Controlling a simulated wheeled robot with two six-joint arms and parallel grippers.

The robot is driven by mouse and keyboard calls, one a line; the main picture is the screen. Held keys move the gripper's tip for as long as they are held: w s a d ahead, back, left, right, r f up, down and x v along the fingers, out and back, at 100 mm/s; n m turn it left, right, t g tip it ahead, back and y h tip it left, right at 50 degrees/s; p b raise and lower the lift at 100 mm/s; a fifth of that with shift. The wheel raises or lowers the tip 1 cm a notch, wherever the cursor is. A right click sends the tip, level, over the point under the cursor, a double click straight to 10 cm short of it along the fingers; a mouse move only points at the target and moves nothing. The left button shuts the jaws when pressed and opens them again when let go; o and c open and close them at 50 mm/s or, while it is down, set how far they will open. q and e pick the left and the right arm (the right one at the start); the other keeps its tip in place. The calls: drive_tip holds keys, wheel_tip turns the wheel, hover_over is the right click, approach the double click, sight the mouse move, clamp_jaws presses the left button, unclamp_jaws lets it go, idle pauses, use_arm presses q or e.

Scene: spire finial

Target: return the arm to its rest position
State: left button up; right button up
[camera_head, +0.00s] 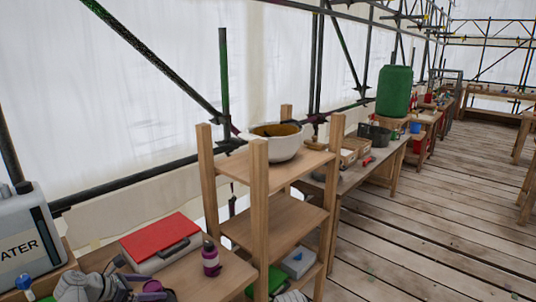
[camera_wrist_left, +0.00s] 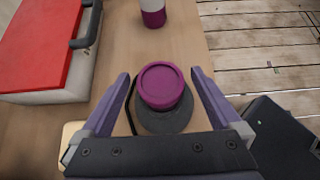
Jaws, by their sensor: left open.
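My left gripper (camera_head: 152,290) shows at the bottom edge of the head view, low over the near wooden table (camera_head: 206,284). In the left wrist view its two purple fingers (camera_wrist_left: 159,74) are spread open. A round purple-topped object with a wide dark base (camera_wrist_left: 163,86) appears between the fingers, with visible gaps on both sides. Whether it stands below the fingertips or level with them I cannot tell. My right gripper is in neither view.
A red-lidded case (camera_head: 160,241) and a purple bottle (camera_head: 211,260) stand on the near table. A grey water container (camera_head: 28,240) is at the left. A wooden shelf (camera_head: 276,215) with a bowl (camera_head: 283,148) on top stands beyond. The plank floor (camera_head: 420,220) at right is mostly clear.

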sight(161, 287)
use_arm(q)
drive_tip(key=b+x, duration=0.1)
drive_tip(key=x, duration=0.3)
drive_tip(key=shift+f+b, duration=0.1)
drive_tip(key=shift+b, duration=0.3)
drive_tip(key=r+p+v, duration=0.1)
drive_tip(key=p+v, duration=0.7)
drive_tip(key=v, duration=0.5)
drive_tip(key=b+x, duration=0.4)
drive_tip(key=x, duration=0.2)
drive_tip(key=b+x, duration=0.4)
drive_tip(key=x, duration=0.3)
drive_tip(key=shift+f, duration=0.55)
wheel_tip(161, 287, up, 11)
drive_tip(key=p, duration=1.1)
drive_tip(key=w+d+f+m+g+h+b, duration=0.1)
drive_tip(key=w+f+b, duration=0.1)
drive_tip(key=w, duration=0.6)
drive_tip(key=w+f+m+g+b, duration=0.1)
drive_tip(key=w+f+m+b, duration=0.1)
drive_tip(key=w, duration=0.7)
drive_tip(key=shift+d+f+h+b, duration=0.35)
drive_tip(key=shift+d+h+b, duration=0.05)
drive_tip(key=shift+b, duration=0.05)
